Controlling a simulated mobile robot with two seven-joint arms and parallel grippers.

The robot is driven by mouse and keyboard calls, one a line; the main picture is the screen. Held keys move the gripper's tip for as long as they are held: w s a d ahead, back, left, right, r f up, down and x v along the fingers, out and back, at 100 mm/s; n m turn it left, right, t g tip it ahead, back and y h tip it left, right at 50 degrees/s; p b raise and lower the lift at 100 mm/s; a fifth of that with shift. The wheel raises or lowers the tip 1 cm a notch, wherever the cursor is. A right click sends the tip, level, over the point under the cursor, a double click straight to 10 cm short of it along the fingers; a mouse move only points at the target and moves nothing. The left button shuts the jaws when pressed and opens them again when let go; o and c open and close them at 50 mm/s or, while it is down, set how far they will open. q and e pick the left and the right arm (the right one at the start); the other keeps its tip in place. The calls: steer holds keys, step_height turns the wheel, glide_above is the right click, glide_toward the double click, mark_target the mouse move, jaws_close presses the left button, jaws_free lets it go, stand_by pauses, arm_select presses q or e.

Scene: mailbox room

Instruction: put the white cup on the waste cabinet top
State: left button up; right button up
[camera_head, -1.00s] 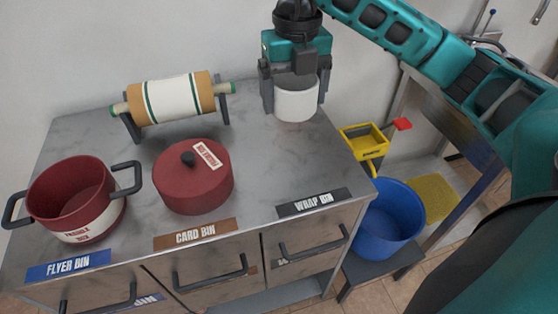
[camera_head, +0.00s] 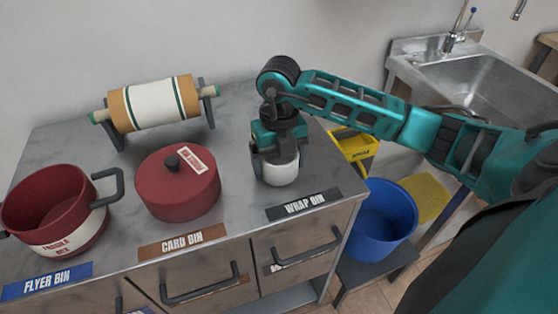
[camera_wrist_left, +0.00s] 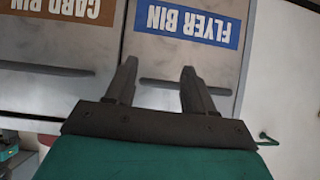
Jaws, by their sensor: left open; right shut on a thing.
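The white cup (camera_head: 281,174) is upright at the right end of the grey waste cabinet top (camera_head: 240,215), behind the wrap bin label. My right gripper (camera_head: 276,165) points down and is shut on the cup, with a finger on each side. The cup's base is at or just above the surface; I cannot tell if it touches. My left gripper (camera_wrist_left: 160,90) is open and empty in the left wrist view, in front of the drawers under the flyer bin label (camera_wrist_left: 188,20). It is not in the head view.
A red lidded pot (camera_head: 178,185) stands left of the cup. An open red pot (camera_head: 60,205) is at the left end, and a roll on a stand (camera_head: 155,105) is at the back. A blue bucket (camera_head: 383,220) and a yellow bin (camera_head: 355,148) are right of the cabinet.

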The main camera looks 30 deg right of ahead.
steer(key=shift+f, duration=0.2)
steer(key=o, duration=0.8)
steer(key=shift+r, duration=0.5)
step_height(320, 180, up, 12)
steer(key=shift+f+p, duration=0.25)
steer(key=shift+p, duration=0.1)
